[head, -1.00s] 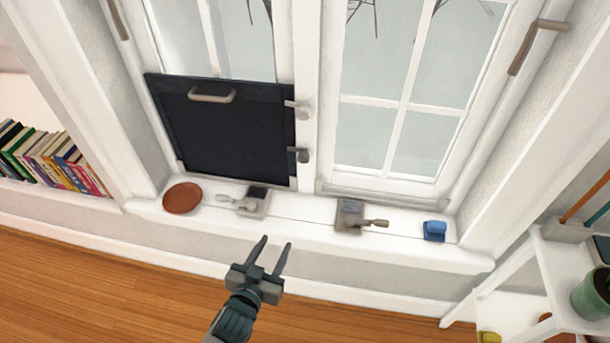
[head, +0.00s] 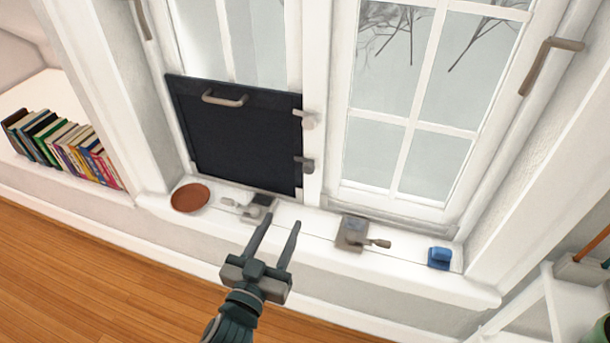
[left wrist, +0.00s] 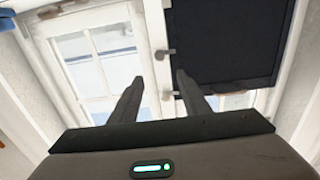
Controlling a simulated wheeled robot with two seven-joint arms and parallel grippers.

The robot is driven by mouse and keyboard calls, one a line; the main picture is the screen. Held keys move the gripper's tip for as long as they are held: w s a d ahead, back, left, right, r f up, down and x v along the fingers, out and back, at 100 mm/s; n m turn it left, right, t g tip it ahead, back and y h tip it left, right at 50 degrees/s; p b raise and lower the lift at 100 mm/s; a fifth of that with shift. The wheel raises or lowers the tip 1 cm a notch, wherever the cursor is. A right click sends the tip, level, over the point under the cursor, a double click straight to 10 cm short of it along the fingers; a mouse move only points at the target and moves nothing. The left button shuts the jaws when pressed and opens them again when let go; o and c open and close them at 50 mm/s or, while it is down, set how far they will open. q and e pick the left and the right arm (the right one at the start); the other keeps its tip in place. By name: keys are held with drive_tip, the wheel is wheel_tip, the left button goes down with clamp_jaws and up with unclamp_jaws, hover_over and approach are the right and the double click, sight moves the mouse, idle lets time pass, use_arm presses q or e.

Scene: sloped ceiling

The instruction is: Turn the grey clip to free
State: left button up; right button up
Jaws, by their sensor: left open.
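The grey clip (head: 304,164) sits on the white post between the windows, low at the right edge of a dark panel (head: 235,140). Its arm points left and laps over the panel edge. A paler clip (head: 309,120) sits above it and also reaches toward the panel. My left gripper (head: 282,221) is open and empty, in front of the sill and below the grey clip in the head view. The left wrist view, which looks upside down, shows the grey clip (left wrist: 165,52) beyond the open fingers (left wrist: 159,76), apart from them. My right gripper is not in view.
On the sill (head: 310,222) stand a brown-red dish (head: 190,198), two toggle-clamp-like fixtures (head: 352,234) (head: 262,206) and a blue block (head: 439,258). The space before the panel is clear.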

sight(308, 170)
use_arm(q)
drive_tip(key=x, duration=1.5)
drive_tip(key=shift+w+d+p, duration=0.1)
drive_tip(key=shift+w+p, duration=0.25)
drive_tip(key=shift+p, duration=0.05)
drive_tip(key=shift+x, duration=0.75)
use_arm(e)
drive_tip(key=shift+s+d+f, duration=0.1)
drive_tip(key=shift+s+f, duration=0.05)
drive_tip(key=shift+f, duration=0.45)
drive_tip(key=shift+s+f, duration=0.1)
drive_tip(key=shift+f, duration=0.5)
use_arm(q)
drive_tip(key=c, duration=1)
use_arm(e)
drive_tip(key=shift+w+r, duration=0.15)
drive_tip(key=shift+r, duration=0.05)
